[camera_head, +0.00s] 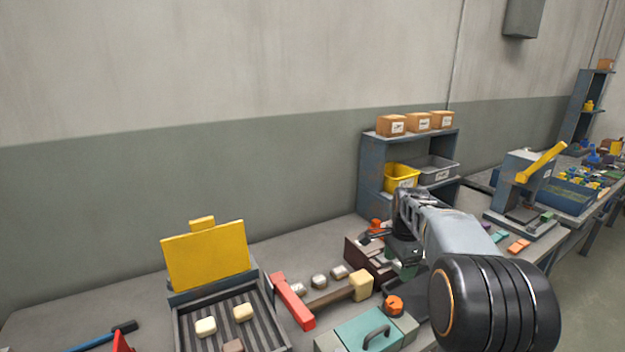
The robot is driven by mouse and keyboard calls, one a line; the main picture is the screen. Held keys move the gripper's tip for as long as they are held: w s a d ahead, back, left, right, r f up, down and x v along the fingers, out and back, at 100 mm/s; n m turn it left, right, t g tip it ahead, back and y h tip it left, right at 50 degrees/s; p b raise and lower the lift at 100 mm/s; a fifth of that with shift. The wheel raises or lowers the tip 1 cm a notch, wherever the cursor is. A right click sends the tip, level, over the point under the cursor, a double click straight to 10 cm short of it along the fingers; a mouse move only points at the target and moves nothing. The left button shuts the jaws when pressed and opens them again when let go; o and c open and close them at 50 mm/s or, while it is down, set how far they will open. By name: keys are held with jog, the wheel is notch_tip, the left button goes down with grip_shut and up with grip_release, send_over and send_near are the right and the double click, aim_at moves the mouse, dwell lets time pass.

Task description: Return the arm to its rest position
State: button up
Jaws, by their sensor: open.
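My arm reaches in from the lower right of the head view, over the workbench (80,300). My gripper (372,239) is at its far end, pointing left, above a dark red box (357,255). It is small in the view, and I see nothing held in it. Whether it touches the box below cannot be told. The arm hides part of the bench behind it and to its right.
A tray with a raised yellow lid (207,256) holds pale blocks. A red bar (292,300), a teal-lidded box (368,333) and an orange knob (393,305) are near the arm. A shelf (372,177) stands behind; a press with a yellow lever (541,161) stands right.

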jog(key=s+a+n+t, duration=0.1)
jog(key=s+a+n, duration=0.2)
jog(key=s+n, duration=0.2)
jog(key=s+a+f+n+t, duration=0.1)
jog(key=s+a+n, duration=0.2)
jog(key=s, duration=0.7)
jog(key=s+a+n+t, duration=0.1)
jog(key=s+a+n, duration=0.3)
jog(key=s+n, duration=0.3)
jog(key=shift+s+f+n, duration=0.2)
jog(key=shift+n, duration=0.3)
